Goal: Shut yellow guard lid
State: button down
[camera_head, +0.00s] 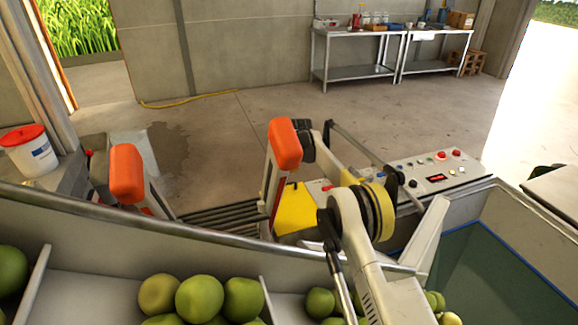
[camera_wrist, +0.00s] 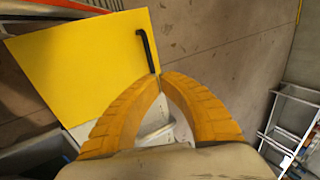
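The yellow guard lid (camera_wrist: 85,65) is a flat panel that fills the left of the wrist view, with a black bar handle (camera_wrist: 146,50) near its right edge. In the head view, part of the yellow lid (camera_head: 297,208) shows beside an orange-capped post, partly behind my arm. My gripper (camera_wrist: 160,76) has two yellow ribbed fingers whose tips meet at the lower end of the handle. I cannot tell whether the tips touch the handle or lid. Nothing is visibly held between them. The lid's hinge is not clear.
A control panel (camera_head: 436,177) with buttons and a red display stands right of the lid. Orange-capped posts (camera_head: 285,145) rise beside it. Green fruit (camera_head: 200,299) lies in bins in front. A metal table (camera_head: 357,72) stands far back; the concrete floor between is open.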

jog(key=s+d+r+n, duration=0.1)
jog(key=s+d+r, duration=0.1)
jog(key=s+r, duration=0.45)
jog(key=s+d+r+n, duration=0.1)
jog(key=s+d+r, duration=0.15)
jog(key=r, duration=0.75)
jog(key=s+d+r+n+t+b, duration=0.1)
jog(key=s+d+r+n, duration=0.15)
jog(key=s+r, duration=0.4)
jog(key=s+d+r+n+b, duration=0.1)
jog(key=s+d+r+n, duration=0.15)
jog(key=s, duration=0.75)
jog(key=s+d+f+n, duration=0.2)
jog(key=s+f, duration=0.1)
jog(key=s, duration=0.7)
jog(key=s+d+f+n+h+b, duration=0.1)
jog(key=s+d+f+n, duration=0.1)
jog(key=s, duration=0.9)
jog(key=s+d+f+n+t, duration=0.1)
jog(key=s+d+f+n, duration=0.2)
jog(key=s, duration=0.7)
jog(key=shift+s+f+n+h, duration=0.2)
jog(key=shift+f+n+h, duration=0.1)
jog(key=shift+f, duration=0.15)
